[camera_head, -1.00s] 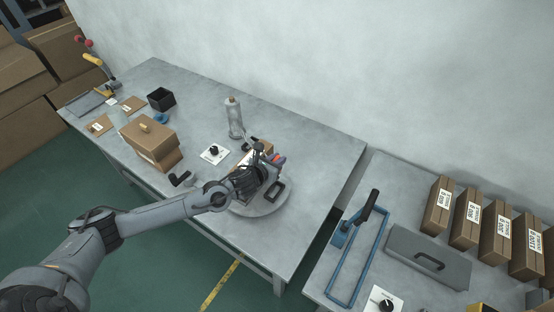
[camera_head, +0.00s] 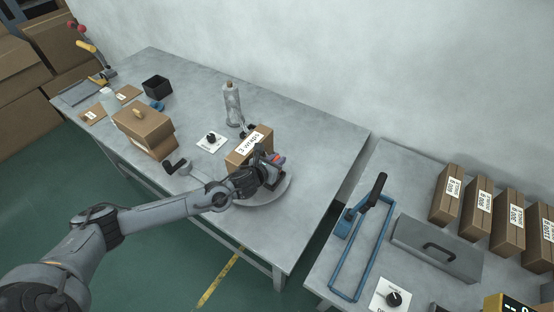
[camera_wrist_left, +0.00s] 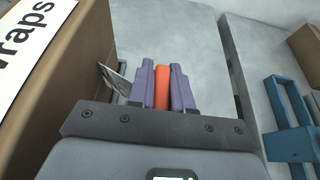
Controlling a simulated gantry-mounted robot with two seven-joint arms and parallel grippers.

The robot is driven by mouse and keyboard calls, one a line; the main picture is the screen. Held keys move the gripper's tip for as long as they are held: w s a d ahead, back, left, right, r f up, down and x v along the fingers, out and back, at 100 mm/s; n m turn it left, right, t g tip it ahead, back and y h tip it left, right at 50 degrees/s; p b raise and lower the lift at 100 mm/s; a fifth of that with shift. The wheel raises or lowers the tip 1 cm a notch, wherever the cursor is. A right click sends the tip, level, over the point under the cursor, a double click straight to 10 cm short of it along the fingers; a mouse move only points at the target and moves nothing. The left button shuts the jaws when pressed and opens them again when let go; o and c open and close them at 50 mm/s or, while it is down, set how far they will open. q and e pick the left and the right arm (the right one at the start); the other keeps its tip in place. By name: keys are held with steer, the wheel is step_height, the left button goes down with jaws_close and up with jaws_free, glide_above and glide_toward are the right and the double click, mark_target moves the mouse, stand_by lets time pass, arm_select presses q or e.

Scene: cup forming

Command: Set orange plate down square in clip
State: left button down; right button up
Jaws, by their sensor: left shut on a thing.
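My left gripper (camera_head: 274,160) is shut on the orange plate (camera_wrist_left: 162,86). In the left wrist view the plate stands edge-on as a narrow orange strip between two purple fingers. In the head view the gripper is above the grey round disc (camera_head: 262,199), just right of a brown box (camera_head: 237,160) labelled "3 wraps". The plate is mostly hidden by the gripper there. I cannot make out the clip for certain in either view. My right gripper is not in view.
The labelled box's wall (camera_wrist_left: 75,75) is close on the left in the wrist view. On the right table are a blue frame tool (camera_head: 340,283), a grey lidded case (camera_head: 437,248) and several boxes. The table's right end is clear.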

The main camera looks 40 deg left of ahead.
arm_select(q)
steer(key=shift+f+b, duration=1.05)
steer(key=shift+f, duration=0.55)
steer(key=shift+f, duration=0.2)
steer(key=c, duration=1)
jaws_free()
steer(key=shift+o, duration=0.2)
steer(key=shift+s, duration=0.1)
steer(key=a+v, duration=0.1)
steer(key=v, duration=0.9)
steer(key=shift+s+d+p, duration=0.25)
steer(key=shift+d+p, duration=0.1)
steer(key=shift+d, duration=0.1)
steer(key=shift+r, duration=0.1)
